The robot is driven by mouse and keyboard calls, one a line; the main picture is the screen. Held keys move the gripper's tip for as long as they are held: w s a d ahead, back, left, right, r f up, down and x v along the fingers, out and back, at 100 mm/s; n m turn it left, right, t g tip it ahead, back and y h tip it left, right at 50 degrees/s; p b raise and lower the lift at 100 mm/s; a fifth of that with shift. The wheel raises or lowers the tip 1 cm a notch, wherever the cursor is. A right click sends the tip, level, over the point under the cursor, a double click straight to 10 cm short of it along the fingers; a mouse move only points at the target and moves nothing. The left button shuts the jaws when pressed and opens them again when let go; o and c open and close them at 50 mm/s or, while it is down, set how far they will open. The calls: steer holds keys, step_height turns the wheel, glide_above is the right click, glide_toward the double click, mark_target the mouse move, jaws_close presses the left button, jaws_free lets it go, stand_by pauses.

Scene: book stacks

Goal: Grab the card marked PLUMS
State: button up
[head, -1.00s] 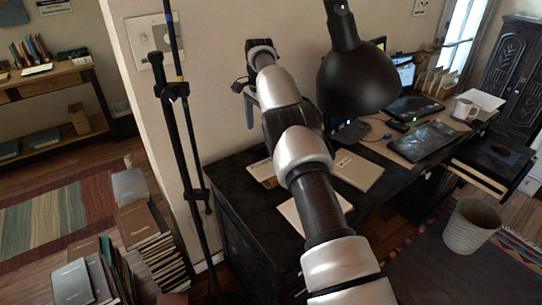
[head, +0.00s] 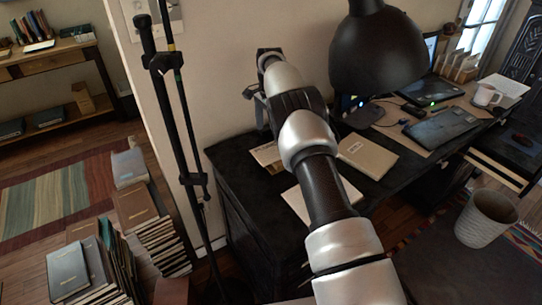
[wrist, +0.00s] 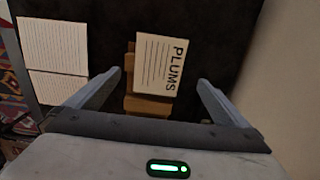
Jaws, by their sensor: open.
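The card marked PLUMS (wrist: 161,62) is cream with thin lines and dark lettering. In the wrist view it is propped against a brown wooden holder (wrist: 147,104) on the dark desk top. My gripper (wrist: 160,78) is open, with one finger to each side of the card's lower part. Both fingers look clear of the card, and nothing is between them in their grip. In the head view my gripper (head: 257,103) hangs over the left end of the black desk (head: 225,153).
An open lined notebook (wrist: 55,45) lies left of the card in the wrist view. A black lamp (head: 378,52) hangs close to the right of my arm. A dark stand (head: 187,130) rises on the left. The wall is close behind the desk.

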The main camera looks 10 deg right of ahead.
mark_target(271, 152)
steer(key=shift+s+d+f+b, duration=0.1)
steer(key=shift+f+b, duration=0.3)
steer(key=shift+f, duration=2.7)
steer(key=shift+c, duration=0.4)
steer(key=c, duration=1)
